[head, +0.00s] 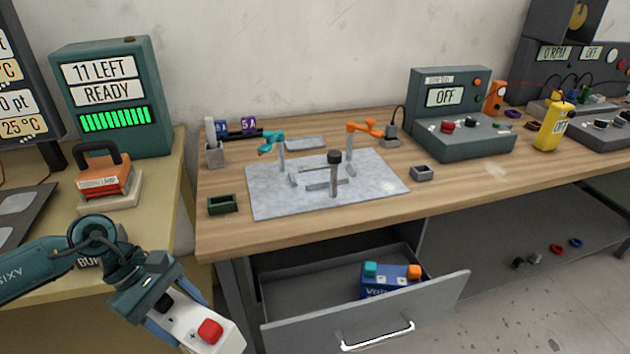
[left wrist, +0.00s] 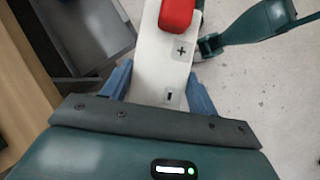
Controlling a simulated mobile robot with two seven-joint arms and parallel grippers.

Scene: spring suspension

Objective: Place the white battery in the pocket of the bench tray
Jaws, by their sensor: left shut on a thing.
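The white battery (head: 226,338), with a red terminal and a black one, is held in my left gripper (head: 172,316) at the lower left of the head view, in front of the benches. In the left wrist view the white battery (left wrist: 165,60) lies between the blue fingers of my left gripper (left wrist: 158,90), with plus and minus labels showing. The bench tray seems to be the flat grey plate (head: 270,203) on the wooden bench, with raised grey strips (head: 325,186) around a dark-topped post; I cannot make out the pocket clearly.
An open drawer (head: 375,335) below the wooden bench holds a blue battery (head: 375,292). Teal (head: 271,143) and orange (head: 366,128) clamps stand on the plate's back edge. A green box (head: 222,204) and small grey box (head: 422,173) flank it.

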